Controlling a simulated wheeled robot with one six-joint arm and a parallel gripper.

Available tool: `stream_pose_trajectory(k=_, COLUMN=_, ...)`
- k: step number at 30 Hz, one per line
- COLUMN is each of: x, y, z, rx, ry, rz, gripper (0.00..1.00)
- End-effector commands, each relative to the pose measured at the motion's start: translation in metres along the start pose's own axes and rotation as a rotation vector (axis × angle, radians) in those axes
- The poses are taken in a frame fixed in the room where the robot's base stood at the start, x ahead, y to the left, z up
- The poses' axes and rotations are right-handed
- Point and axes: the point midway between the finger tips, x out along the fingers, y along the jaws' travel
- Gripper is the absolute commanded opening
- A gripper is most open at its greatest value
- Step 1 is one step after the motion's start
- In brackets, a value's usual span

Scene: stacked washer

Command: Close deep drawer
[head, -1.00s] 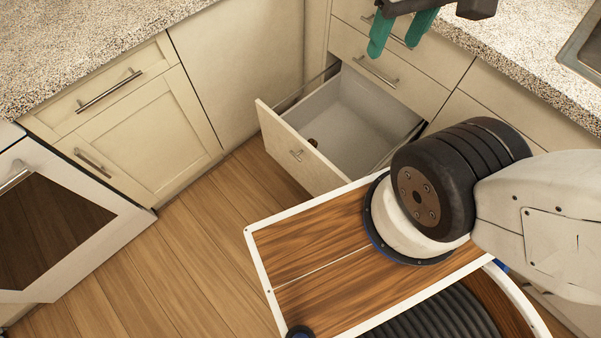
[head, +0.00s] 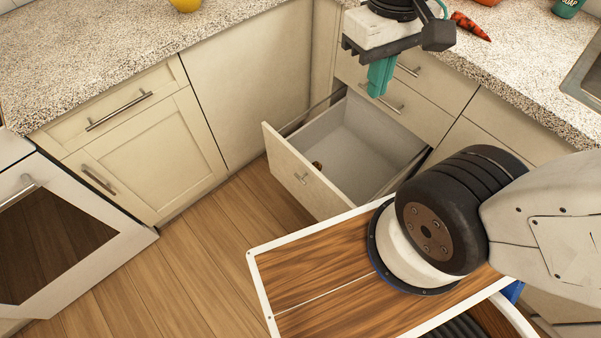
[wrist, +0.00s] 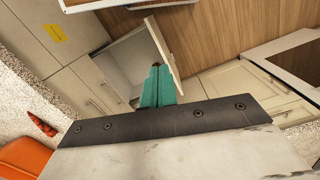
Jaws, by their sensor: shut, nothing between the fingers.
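The deep drawer (head: 345,150) is pulled well out of the corner cabinet in the head view. Its front panel (head: 302,172) with a short handle faces lower left, and a small brown round thing (head: 318,165) lies inside by the front. In the wrist view the drawer (wrist: 130,62) shows beyond the fingers, with its front panel (wrist: 163,52) edge-on. My gripper (head: 378,92) has teal fingers, shut and empty, pointing down in front of the cabinet near the drawer's back end. The fingers also show in the wrist view (wrist: 156,72). Contact with the drawer cannot be told.
A speckled counter (head: 510,70) runs above, with a carrot (head: 470,26) and a sink (head: 585,75). A white oven (head: 60,240) stands at left. Wooden floor (head: 190,260) is clear before the drawer.

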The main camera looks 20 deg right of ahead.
Motion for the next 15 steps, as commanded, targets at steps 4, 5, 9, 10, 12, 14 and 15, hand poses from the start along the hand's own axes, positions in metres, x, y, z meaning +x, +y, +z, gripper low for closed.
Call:
stream_pose_trajectory(k=4, x=0.026, y=-0.011, z=-0.023, rx=-0.109, ry=-0.143, rz=0.055, gripper=0.0)
stream_pose_trajectory(k=5, x=0.031, y=-0.012, z=-0.028, rx=-0.131, ry=-0.167, rz=0.071, gripper=0.0)
stream_pose_trajectory(k=9, x=0.057, y=-0.02, z=-0.052, rx=-0.241, ry=-0.266, rz=0.148, gripper=0.0)
stream_pose_trajectory(k=10, x=0.063, y=-0.022, z=-0.057, rx=-0.267, ry=-0.284, rz=0.166, gripper=0.0)
stream_pose_trajectory(k=12, x=0.079, y=-0.026, z=-0.069, rx=-0.328, ry=-0.328, rz=0.21, gripper=0.0)
stream_pose_trajectory(k=14, x=0.093, y=-0.031, z=-0.08, rx=-0.382, ry=-0.362, rz=0.248, gripper=0.0)
stream_pose_trajectory(k=15, x=0.103, y=-0.034, z=-0.086, rx=-0.42, ry=-0.383, rz=0.274, gripper=0.0)
